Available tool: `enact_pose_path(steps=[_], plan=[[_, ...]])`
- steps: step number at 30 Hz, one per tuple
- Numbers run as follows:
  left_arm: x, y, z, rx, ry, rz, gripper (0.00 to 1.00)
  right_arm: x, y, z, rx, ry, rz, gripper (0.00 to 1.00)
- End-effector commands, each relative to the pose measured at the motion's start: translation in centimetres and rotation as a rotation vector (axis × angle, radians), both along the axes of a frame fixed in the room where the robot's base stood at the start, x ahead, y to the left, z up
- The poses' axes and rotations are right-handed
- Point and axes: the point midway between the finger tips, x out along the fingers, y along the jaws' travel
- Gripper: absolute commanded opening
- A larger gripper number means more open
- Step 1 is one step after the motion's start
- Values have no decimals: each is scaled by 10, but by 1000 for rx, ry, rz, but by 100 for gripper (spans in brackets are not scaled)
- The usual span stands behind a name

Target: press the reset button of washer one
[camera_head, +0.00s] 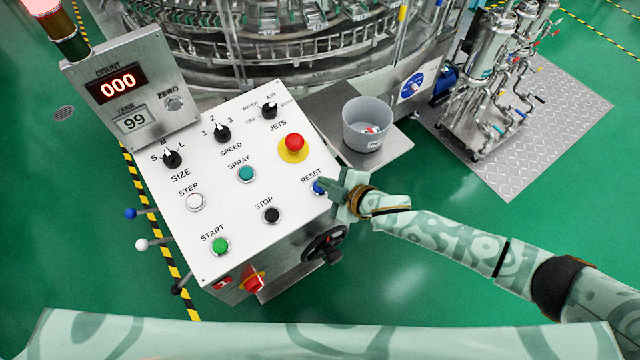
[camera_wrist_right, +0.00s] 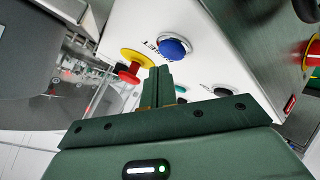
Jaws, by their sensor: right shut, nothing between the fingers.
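The blue reset button (camera_head: 318,187) sits near the right edge of the white control panel (camera_head: 215,255), under the label RESET. It also shows in the right wrist view (camera_wrist_right: 174,48), round and domed in a metal ring, with part of its label visible. My right gripper (camera_head: 325,186) is shut and empty at the panel's right edge, its tips beside the blue button and partly over it in the head view. In the right wrist view the closed fingers (camera_wrist_right: 158,75) point toward the panel just below the button; I cannot tell whether they touch it. My left gripper is not in view.
The panel also holds a red emergency stop (camera_head: 294,143), a black stop button (camera_head: 270,215), a green start button (camera_head: 221,245) and several knobs. A counter box (camera_head: 130,90) reads 000 and 99. A grey bin (camera_head: 368,128) stands behind my right gripper. A handwheel (camera_head: 325,245) juts out below.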

Motion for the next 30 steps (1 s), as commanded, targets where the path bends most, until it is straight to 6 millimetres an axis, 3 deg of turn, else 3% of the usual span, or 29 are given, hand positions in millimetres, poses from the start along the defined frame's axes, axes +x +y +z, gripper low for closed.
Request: enact_pose_path(steps=[30], plan=[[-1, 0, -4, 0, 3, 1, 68, 2, 2, -9, 0, 0, 0, 0]])
